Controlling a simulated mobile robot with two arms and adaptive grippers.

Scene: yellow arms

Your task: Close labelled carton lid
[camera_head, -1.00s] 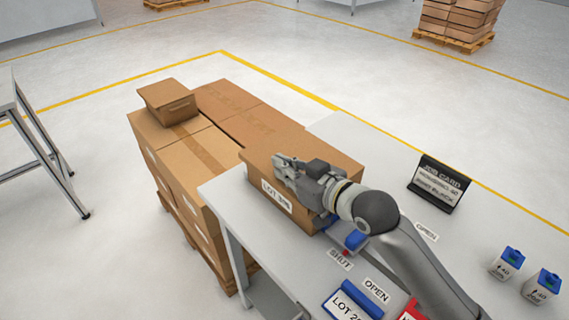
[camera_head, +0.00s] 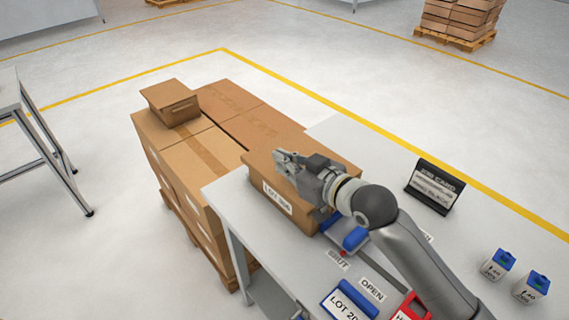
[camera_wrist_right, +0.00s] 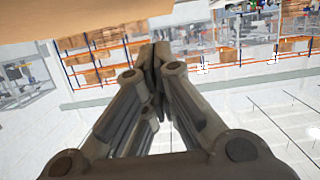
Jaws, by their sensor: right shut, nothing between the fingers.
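The labelled carton (camera_head: 268,205) is a brown box on the left end of the grey table, with a white LOT label on its front side. Its brown top (camera_head: 327,163) looks flat, but my arm hides part of it. My right gripper (camera_head: 284,158) is over the carton's top, its fingers pointing left. In the right wrist view the gripper's fingers (camera_wrist_right: 155,62) are shut with nothing between them. A brown surface (camera_wrist_right: 60,20) fills the upper left of that view. I cannot tell whether the gripper touches the carton. My left gripper is not in view.
Stacked cartons on a pallet (camera_head: 195,165) stand left of the table, with a small box (camera_head: 171,103) on top. A job card stand (camera_head: 434,186), blue-topped containers (camera_head: 498,264), a blue-edged LOT sign (camera_head: 350,300) and SHUT and OPEN labels (camera_head: 371,289) are on the table.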

